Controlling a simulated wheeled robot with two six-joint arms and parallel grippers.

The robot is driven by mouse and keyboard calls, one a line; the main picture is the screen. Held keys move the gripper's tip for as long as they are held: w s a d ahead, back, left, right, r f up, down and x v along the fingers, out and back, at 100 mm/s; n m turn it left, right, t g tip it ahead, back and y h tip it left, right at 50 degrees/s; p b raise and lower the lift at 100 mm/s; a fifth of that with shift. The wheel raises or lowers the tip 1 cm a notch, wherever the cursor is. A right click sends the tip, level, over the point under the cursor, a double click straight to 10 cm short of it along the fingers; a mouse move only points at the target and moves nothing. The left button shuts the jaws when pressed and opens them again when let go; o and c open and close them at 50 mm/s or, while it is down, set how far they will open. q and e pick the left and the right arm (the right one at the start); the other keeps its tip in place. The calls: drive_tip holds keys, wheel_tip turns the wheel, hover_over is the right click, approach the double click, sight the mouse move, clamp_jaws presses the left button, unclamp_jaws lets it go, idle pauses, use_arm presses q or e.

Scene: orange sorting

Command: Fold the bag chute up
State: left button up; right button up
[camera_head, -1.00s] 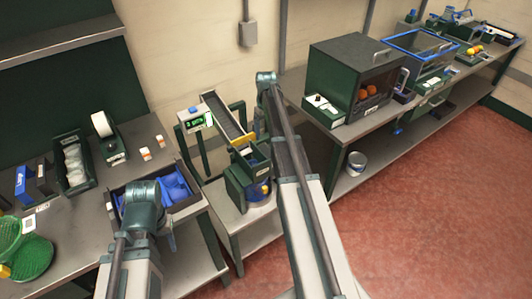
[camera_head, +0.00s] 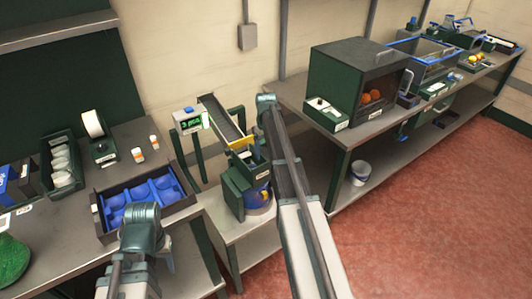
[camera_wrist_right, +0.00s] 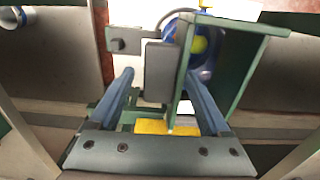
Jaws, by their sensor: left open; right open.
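The grey slanted trough (camera_head: 222,118) with a yellow lip stands at the middle, above a dark green bagging stand (camera_head: 236,190). I cannot tell surely which part is the bag chute. A green upright plate (camera_wrist_right: 240,70) and a grey block (camera_wrist_right: 160,70) show in the right wrist view. My right gripper (camera_wrist_right: 159,75) is open, with its fingers either side of the block and the plate's near edge; contact is unclear. In the head view its wrist hides the jaws. My left gripper (camera_head: 168,256) is open and mostly hidden behind its wrist, by the front of the blue-lined tray.
The dark tray (camera_head: 103,212) with blue cups stands on the left bench. A display box (camera_head: 190,119) stands beside the trough. A blue container (camera_head: 258,198) sits below the stand. The right bench holds a dark green cabinet (camera_head: 345,62); a white bucket (camera_head: 360,168) stands beneath.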

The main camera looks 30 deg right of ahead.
drive_tip(key=shift+d, duration=0.1)
clamp_jaws()
drive_tip(key=shift+r, duration=0.1)
